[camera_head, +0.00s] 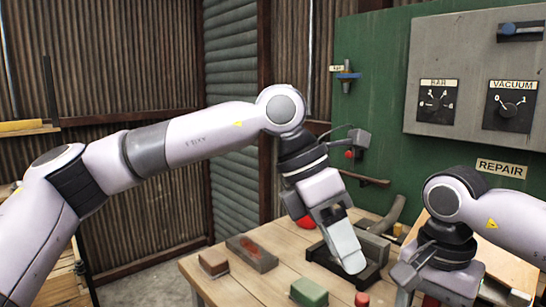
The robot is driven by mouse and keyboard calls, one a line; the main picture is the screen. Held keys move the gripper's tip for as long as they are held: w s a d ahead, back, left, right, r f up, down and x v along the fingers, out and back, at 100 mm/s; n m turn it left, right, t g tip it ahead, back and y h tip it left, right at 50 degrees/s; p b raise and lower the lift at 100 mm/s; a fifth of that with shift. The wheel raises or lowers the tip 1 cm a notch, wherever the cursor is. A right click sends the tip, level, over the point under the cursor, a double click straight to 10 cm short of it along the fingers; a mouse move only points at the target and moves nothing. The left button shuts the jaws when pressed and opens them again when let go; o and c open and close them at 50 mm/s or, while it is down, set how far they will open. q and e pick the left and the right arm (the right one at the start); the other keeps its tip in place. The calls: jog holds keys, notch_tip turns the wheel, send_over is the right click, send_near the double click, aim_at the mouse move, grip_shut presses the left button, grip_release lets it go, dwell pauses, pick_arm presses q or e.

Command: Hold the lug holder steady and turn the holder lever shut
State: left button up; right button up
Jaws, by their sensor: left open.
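A low black fixture (377,270) on the wooden workbench looks like the lug holder; my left gripper hides much of it. A grey curved bar (396,212) rises behind it and may be the holder lever, but I cannot tell for sure. My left gripper (352,262) is open and points down over the fixture; I cannot tell whether it touches it. My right gripper (428,290) is low at the bench's right side, partly cut off by the frame, and its fingers are not clear.
The workbench (250,285) also holds a brown block (213,262), a dark tray with a red inset (252,252), a green block (309,292) and a red knob (362,299). A green wall panel (385,110) with a grey dial box (465,110) stands behind.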

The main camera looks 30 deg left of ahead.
pick_arm(q)
notch_tip(320, 180, up, 10)
jog(key=w+a+f+n+t+h, duration=0.15)
jog(key=n+h, duration=0.45)
jog(key=h, duration=1)
jog(key=w+a+r+n+t, duration=0.1)
jog(key=w+a+n+t, duration=0.1)
jog(key=a+n+t, duration=0.2)
jog(key=w+a+r+n+t, duration=0.1)
jog(key=w+a+n+t, duration=0.1)
jog(key=a+n+t, duration=0.3)
jog(key=a+t, duration=0.1)
jog(key=a, duration=0.2)
jog(key=shift+w+a+r+t, duration=0.15)
jog(key=shift+a+r+t, duration=0.1)
jog(key=shift+t, duration=0.1)
jog(key=shift+d, duration=0.1)
